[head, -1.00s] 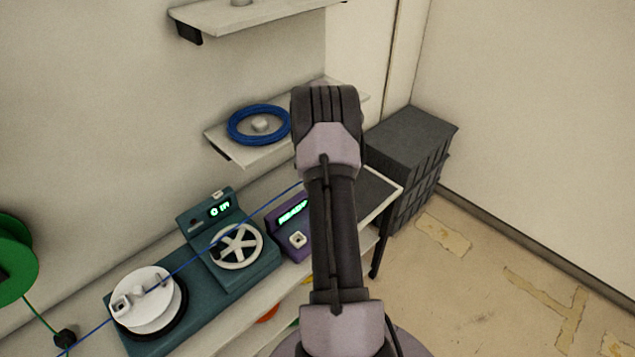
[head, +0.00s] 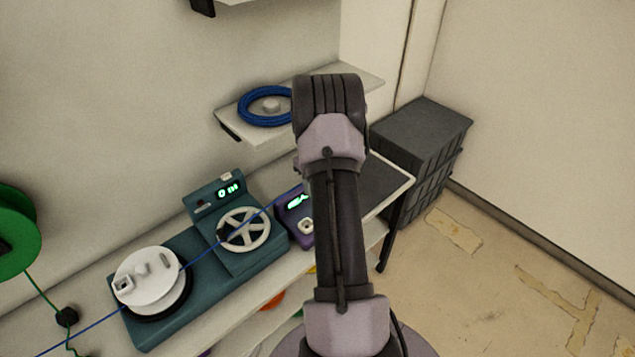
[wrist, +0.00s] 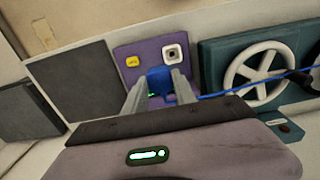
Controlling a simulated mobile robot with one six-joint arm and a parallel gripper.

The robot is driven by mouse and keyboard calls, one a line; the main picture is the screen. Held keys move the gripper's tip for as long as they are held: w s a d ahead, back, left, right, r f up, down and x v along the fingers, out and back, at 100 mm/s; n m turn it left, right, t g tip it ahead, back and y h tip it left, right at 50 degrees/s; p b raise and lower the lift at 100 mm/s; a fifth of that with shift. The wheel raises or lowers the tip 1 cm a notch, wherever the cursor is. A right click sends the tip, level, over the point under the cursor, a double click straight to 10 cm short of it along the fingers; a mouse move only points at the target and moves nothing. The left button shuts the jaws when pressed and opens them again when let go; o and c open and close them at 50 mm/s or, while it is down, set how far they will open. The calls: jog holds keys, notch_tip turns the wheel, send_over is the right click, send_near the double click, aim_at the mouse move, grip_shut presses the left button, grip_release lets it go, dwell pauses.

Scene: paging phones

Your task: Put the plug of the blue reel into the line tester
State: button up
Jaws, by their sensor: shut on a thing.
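The blue plug (wrist: 160,80) is between the two fingers of my gripper (wrist: 159,88) in the wrist view. A blue cable (wrist: 240,90) runs from it to the right. The purple line tester (wrist: 150,51) lies just beyond the fingertips, with a white square socket (wrist: 175,53) and a yellow button (wrist: 132,62). The plug appears below and left of the socket, apart from it. In the head view the tester (head: 293,207) is partly hidden by my arm, which also hides my gripper. The cable (head: 70,338) leaves at lower left; the blue reel is not in view.
A teal machine with a white spoked wheel (head: 244,231) and a white drum (head: 150,278) stands left of the tester, under the cable. A green reel (head: 15,230) is at far left. A blue coil (head: 262,106) lies on a shelf. A dark crate (head: 420,145) stands at right.

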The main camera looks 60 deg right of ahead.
jog(key=shift+w+a+f+b, duration=0.15)
jog(key=shift+a+f+b, duration=0.45)
jog(key=shift+f, duration=0.2)
jog(key=shift+w+a+f+b, duration=0.15)
jog(key=shift+a+f+b, duration=0.3)
jog(key=shift+f+b, duration=0.3)
jog(key=shift+w+a+f+b, duration=0.15)
jog(key=shift+a+f+b, duration=0.4)
jog(key=shift+f, duration=0.35)
jog(key=shift+f+b, duration=1.65)
jog(key=shift+f, duration=0.85)
jog(key=shift+f, duration=0.15)
jog(key=shift+f+b, duration=0.65)
jog(key=shift+f, duration=0.1)
jog(key=shift+f, duration=0.1)
jog(key=shift+f+b, duration=0.3)
